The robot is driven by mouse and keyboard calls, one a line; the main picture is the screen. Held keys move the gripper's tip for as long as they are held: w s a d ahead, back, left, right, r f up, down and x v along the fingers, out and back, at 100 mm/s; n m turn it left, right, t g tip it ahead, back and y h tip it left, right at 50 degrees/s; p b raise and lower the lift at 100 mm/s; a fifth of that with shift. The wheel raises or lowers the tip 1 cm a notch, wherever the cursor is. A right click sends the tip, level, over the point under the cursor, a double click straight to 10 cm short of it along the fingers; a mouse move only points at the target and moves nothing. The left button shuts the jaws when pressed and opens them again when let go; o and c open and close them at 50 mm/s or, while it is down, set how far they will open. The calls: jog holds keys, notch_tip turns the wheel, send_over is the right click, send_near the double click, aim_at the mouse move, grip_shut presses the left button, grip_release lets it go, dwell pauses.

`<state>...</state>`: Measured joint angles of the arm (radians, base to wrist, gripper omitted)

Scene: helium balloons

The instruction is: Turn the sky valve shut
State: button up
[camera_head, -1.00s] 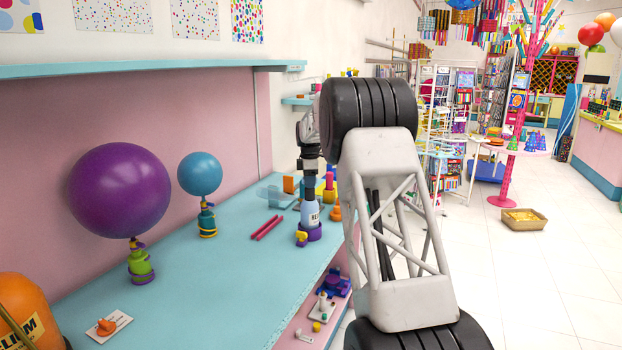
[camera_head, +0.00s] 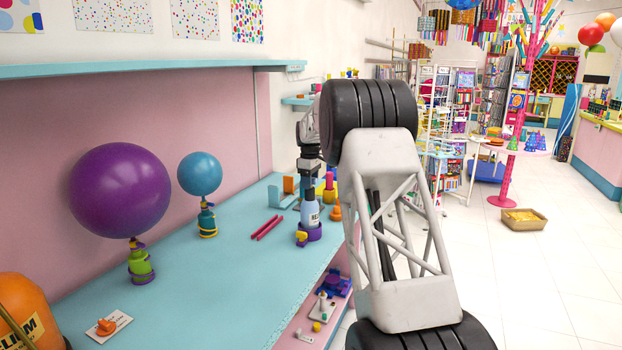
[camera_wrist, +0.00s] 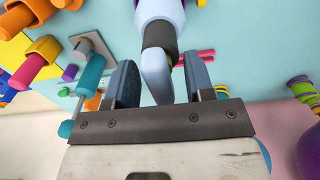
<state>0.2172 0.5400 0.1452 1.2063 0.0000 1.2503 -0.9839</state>
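A light blue, bottle-shaped valve (camera_head: 310,212) with partly readable lettering stands upright on the blue bench in a purple base (camera_head: 312,231). A yellow knob (camera_head: 301,239) sits low on its front. My gripper (camera_head: 309,164) is directly above its dark-banded neck. In the wrist view, the valve's pale blue bent top (camera_wrist: 156,78) lies between the two blue-grey fingers of my gripper (camera_wrist: 158,66). The fingers are apart, with a visible gap on the right; contact on the left is unclear. My forearm hides the bench to the right.
A purple balloon (camera_head: 120,190) and a blue balloon (camera_head: 199,173) stand on small valves at the left. Two pink sticks (camera_head: 267,227) lie left of the valve. Coloured pieces (camera_head: 329,189) stand close behind it. An orange helium tank (camera_head: 28,310) is front left. The bench middle is clear.

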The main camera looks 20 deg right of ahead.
jog(key=shift+r, duration=3.5)
jog(key=shift+s+a+r, duration=0.1)
